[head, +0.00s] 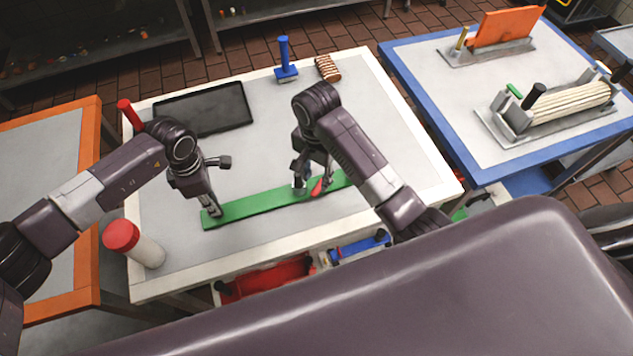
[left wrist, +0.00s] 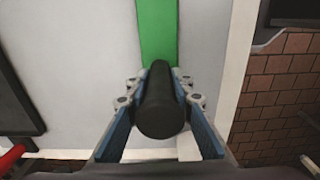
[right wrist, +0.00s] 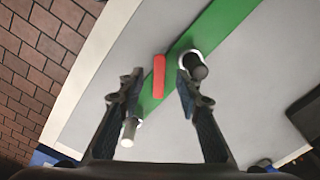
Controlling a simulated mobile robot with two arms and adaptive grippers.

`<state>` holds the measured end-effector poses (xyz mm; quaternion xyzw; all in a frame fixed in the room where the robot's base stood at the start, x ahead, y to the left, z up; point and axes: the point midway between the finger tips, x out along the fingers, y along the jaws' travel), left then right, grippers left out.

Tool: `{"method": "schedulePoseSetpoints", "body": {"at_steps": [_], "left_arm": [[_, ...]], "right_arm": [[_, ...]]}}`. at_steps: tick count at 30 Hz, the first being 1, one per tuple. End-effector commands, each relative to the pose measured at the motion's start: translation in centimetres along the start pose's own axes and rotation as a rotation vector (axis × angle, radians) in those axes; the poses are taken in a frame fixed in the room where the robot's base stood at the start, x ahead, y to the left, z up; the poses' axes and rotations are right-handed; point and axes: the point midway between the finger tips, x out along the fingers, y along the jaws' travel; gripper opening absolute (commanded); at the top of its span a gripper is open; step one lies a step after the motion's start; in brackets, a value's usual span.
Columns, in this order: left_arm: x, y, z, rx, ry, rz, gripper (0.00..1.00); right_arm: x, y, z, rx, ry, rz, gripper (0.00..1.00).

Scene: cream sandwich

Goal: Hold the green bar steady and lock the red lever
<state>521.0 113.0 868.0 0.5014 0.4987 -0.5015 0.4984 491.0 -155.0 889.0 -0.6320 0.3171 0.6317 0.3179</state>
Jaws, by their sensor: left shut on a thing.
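The green bar (head: 262,203) lies flat across the front of the middle table; it also shows in the left wrist view (left wrist: 158,30). My left gripper (head: 214,208) is shut on the black handle (left wrist: 161,112) at the bar's left end. The red lever (head: 317,187) is at the bar's right part; in the right wrist view the lever (right wrist: 159,77) lies over the bar's edge. My right gripper (head: 310,178) is open above it, with the lever showing between its fingers. A black-topped, white-ringed knob (right wrist: 194,65) is by the right finger.
A dark tray (head: 203,108), a blue-handled press (head: 286,62) and a striped stack (head: 327,68) stand at the back. A red-capped bottle (head: 134,243) is at front left. A second table (head: 430,85) holds other fixtures. The table middle is clear.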

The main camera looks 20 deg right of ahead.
Motion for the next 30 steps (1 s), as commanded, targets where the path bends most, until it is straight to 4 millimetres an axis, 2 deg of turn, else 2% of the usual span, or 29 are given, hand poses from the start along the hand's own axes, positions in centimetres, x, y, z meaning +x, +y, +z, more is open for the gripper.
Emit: {"method": "schedulePoseSetpoints", "body": {"at_steps": [3, 7, 18, 23, 27, 30], "left_arm": [[0.1, -0.1, 0.0, 0.000, 0.000, -0.002, 0.00], [0.1, -0.1, 0.0, 0.000, 0.000, -0.002, 0.00], [0.1, -0.1, 0.0, 0.000, 0.001, -0.002, 0.00], [0.1, -0.1, 0.0, 0.000, 0.001, -0.002, 0.00], [0.1, -0.1, -0.1, 0.000, 0.001, -0.002, 0.00], [0.1, -0.1, -0.1, 0.000, 0.001, -0.002, 0.00]], "right_arm": [[-1.8, -0.1, -0.1, 0.001, 0.001, -0.002, 0.32], [-3.0, 0.0, -0.1, 0.001, 0.002, -0.001, 0.32], [-3.5, 0.1, -0.1, 0.001, 0.001, 0.001, 0.32], [-3.3, 0.4, -0.3, -0.028, 0.001, -0.008, 0.14], [-2.5, 1.9, -1.0, -0.163, 0.008, -0.046, 0.00], [-1.9, 3.5, -1.6, -0.331, 0.026, -0.090, 0.00]]}}
